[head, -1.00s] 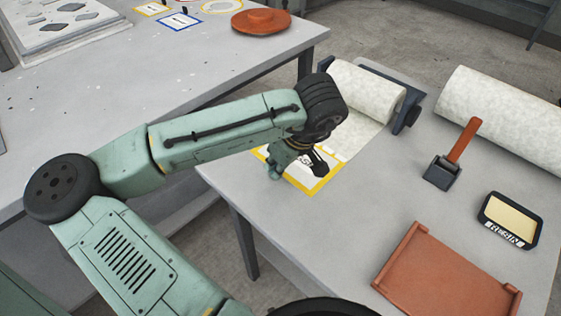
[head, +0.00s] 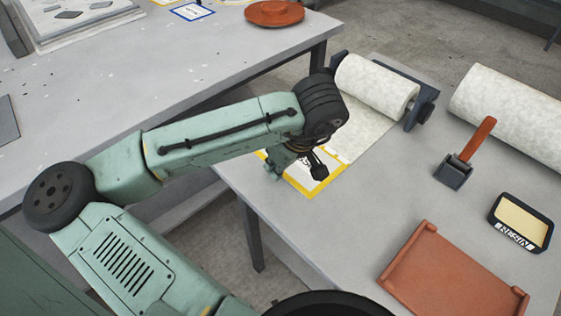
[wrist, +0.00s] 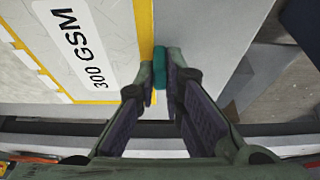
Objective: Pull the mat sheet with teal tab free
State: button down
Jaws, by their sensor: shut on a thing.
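The mat sheet (head: 366,130) is pale and mottled, and runs from a roll (head: 385,85) down the right table to a yellow-bordered end (head: 325,188). In the wrist view that end carries a "300 GSM" label (wrist: 82,48). The teal tab (wrist: 160,70) sits at the sheet's yellow edge, between the fingertips. My gripper (wrist: 162,86) is shut on the tab. In the head view my gripper (head: 298,165) is at the sheet's left end by the table edge; the wrist hides part of the sheet, and the tab cannot be told from the gripper.
To the right lie a dark roller with an orange handle (head: 480,135), a black-framed resin tray (head: 521,223), an orange tray (head: 426,236) and another large roll (head: 510,110). The left table (head: 110,110) carries a grey mould and an orange disc (head: 274,13). A gap separates the tables.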

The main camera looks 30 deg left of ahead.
jog(key=shift+s+a, duration=0.25)
jog(key=shift+s, duration=0.4)
jog(key=shift+s+a, duration=0.25)
jog(key=shift+s, duration=0.45)
jog(key=shift+s+a, duration=0.25)
jog(key=shift+s, duration=0.4)
jog(key=shift+r, duration=0.15)
jog(key=shift+r+p, duration=1.85)
jog(key=shift+r, duration=0.55)
jog(key=shift+d, duration=0.1)
